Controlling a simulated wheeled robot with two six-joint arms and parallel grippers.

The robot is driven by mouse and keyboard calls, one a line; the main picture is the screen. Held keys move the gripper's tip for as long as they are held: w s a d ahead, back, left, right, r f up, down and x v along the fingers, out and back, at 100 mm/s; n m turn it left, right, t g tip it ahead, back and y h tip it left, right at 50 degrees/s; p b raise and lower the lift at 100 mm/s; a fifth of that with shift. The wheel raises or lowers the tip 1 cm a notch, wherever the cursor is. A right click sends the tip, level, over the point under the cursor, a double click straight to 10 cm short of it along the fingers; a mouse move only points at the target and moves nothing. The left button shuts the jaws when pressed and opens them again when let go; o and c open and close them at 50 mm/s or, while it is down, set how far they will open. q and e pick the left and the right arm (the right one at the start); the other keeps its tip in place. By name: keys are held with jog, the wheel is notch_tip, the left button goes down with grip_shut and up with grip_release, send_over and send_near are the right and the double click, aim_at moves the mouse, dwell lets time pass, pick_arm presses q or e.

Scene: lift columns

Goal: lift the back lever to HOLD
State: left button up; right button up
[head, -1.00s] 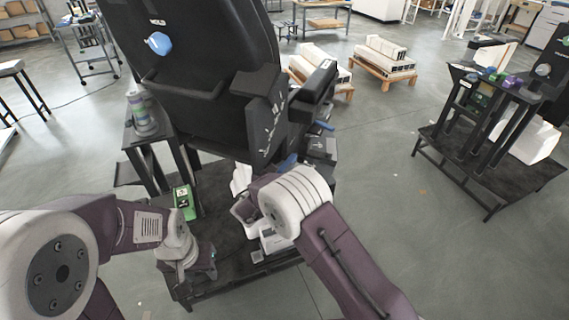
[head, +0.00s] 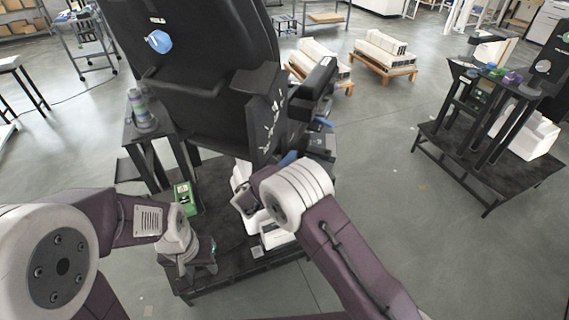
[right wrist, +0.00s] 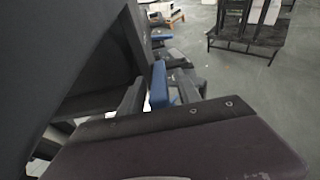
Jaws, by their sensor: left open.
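A large black seat-like unit (head: 205,110) stands tilted on a dark platform. A blue lever handle (head: 288,158) shows at its lower right side, just beyond my right wrist. In the right wrist view the blue handle (right wrist: 159,84) lies between the two fingers of my right gripper (right wrist: 159,94). The fingers are apart, with a narrow gap beside the handle. A second blue handle (head: 324,122) sits farther back. I cannot read any HOLD mark. My left gripper (head: 198,262) is open and empty, low over the platform's front left.
A green box (head: 185,198) stands on the platform (head: 225,285) near my left gripper. A black stand (head: 140,135) holds a stacked cylinder (head: 139,108) at left. White blocks on pallets (head: 385,65) are behind. Another dark platform (head: 480,170) is at right, with open floor between.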

jog(key=b+v, duration=0.1)
jog(key=v, duration=0.8)
jog(key=shift+s, duration=0.1)
dwell(0.4)
